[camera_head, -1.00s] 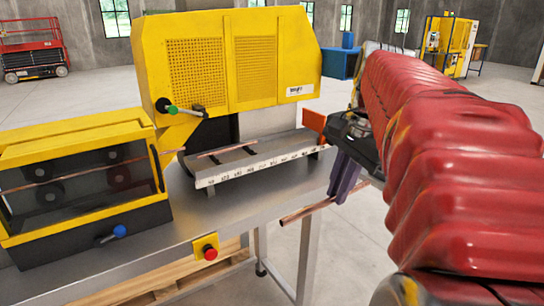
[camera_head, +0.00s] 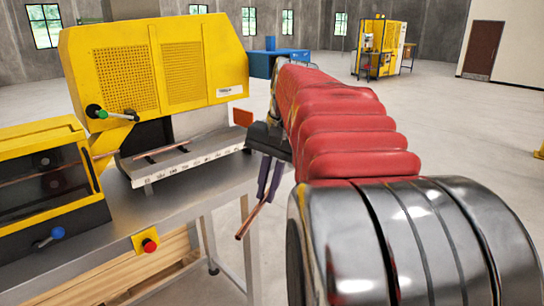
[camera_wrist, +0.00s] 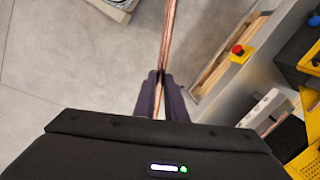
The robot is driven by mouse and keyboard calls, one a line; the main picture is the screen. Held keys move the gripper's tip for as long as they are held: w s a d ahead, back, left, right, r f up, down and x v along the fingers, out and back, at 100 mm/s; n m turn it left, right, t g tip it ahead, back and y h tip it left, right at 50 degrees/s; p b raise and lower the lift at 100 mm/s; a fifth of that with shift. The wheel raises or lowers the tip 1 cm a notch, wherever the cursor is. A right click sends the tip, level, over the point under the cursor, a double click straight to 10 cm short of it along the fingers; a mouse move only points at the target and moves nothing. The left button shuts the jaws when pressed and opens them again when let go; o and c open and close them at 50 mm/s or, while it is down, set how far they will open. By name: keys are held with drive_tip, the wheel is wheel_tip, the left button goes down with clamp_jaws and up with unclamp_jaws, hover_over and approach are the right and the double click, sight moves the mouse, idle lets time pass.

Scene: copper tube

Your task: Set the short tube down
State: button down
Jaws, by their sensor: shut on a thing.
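My gripper (camera_head: 268,182) is shut on a copper tube (camera_head: 246,223). In the head view it holds the tube beyond the right edge of the workbench, over the floor, with one end hanging down to the left. In the wrist view my gripper (camera_wrist: 160,80) has the tube (camera_wrist: 169,35) between its two dark fingers, and the tube runs up out of the frame. Another copper piece (camera_head: 160,153) lies on the grey measuring trough (camera_head: 190,159) of the yellow machine. The wrist view does not show the tube's far end.
The yellow machine (camera_head: 180,70) stands on the metal workbench (camera_head: 200,195) at left. A red button box (camera_head: 146,242) is on the bench's front edge. Wooden planks (camera_head: 150,275) lie under the bench. A blue box (camera_head: 278,62) shows behind my arm. The floor at right is clear.

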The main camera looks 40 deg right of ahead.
drive_tip(key=w+a+f+n+g+y, duration=0.1)
drive_tip(key=w+a+f+n, duration=0.65)
drive_tip(key=w+f, duration=0.35)
drive_tip(key=w+a+f+n, duration=0.2)
drive_tip(key=w+a+f, duration=0.1)
drive_tip(key=a+f, duration=0.3)
drive_tip(key=w+a+f+n+g, duration=0.1)
drive_tip(key=w+a+f+n, duration=0.2)
drive_tip(key=a, duration=0.8)
wheel_tip(320, 180, down, 3)
drive_tip(key=shift+w+a+r, duration=0.15)
drive_tip(key=shift+w, duration=0.1)
drive_tip(key=shift+a, duration=0.1)
